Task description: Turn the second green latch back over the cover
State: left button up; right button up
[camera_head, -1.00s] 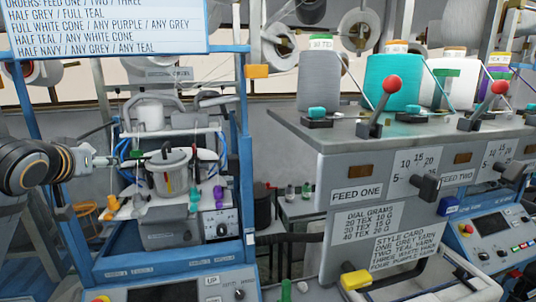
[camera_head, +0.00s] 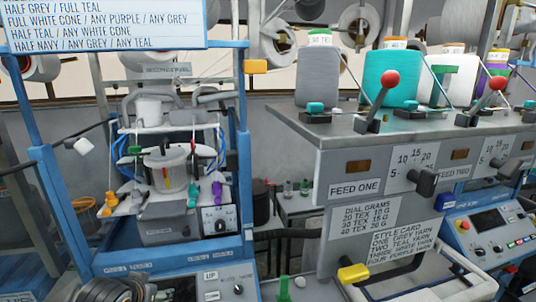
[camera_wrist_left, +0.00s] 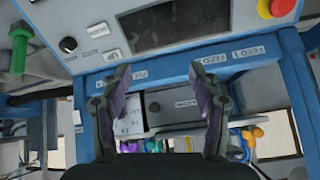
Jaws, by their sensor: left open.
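A green latch (camera_head: 134,150) shows at the left of the round, clear-walled cover (camera_head: 166,166) on the blue-framed knitting machine. Whether it lies over the cover's edge is too small to tell. I cannot tell which latch is the second one; any other green latch around the cover is not clear. My left gripper (camera_wrist_left: 160,70) is open and empty in the left wrist view, in front of the machine's blue lower frame, apart from the latch and cover. In the head view only a dark part of my left arm shows at the bottom left. My right gripper is not in view.
Yellow, orange, teal and purple levers (camera_head: 217,190) hang below the cover. A control panel (camera_wrist_left: 165,25) sits close to my left gripper. A green post (camera_head: 285,288) stands at the bottom. The grey feed table (camera_head: 400,125) with cones and red-knobbed levers is at right.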

pick_arm(q)
jog(key=s+d+f+g, duration=0.2)
jog(key=s+f, duration=0.5)
jog(key=s, duration=0.3)
jog(key=s+d+f+g, duration=0.2)
jog(key=s+f, duration=0.6)
jog(key=s, duration=0.1)
notch_tip(320, 180, down, 29)
jog(key=s+a+g+b, duration=0.2)
jog(key=b, duration=0.2)
jog(key=s+a+f+b, duration=0.1)
jog(key=s+f+b, duration=0.2)
jog(key=s+f, duration=1.5)
notch_tip(320, 180, down, 2)
jog(key=shift+s+a+f+g, duration=0.2)
jog(key=shift+s+g, duration=0.2)
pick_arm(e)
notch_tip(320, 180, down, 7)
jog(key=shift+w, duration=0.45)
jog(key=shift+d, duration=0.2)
pick_arm(q)
jog(key=shift+c, duration=0.5)
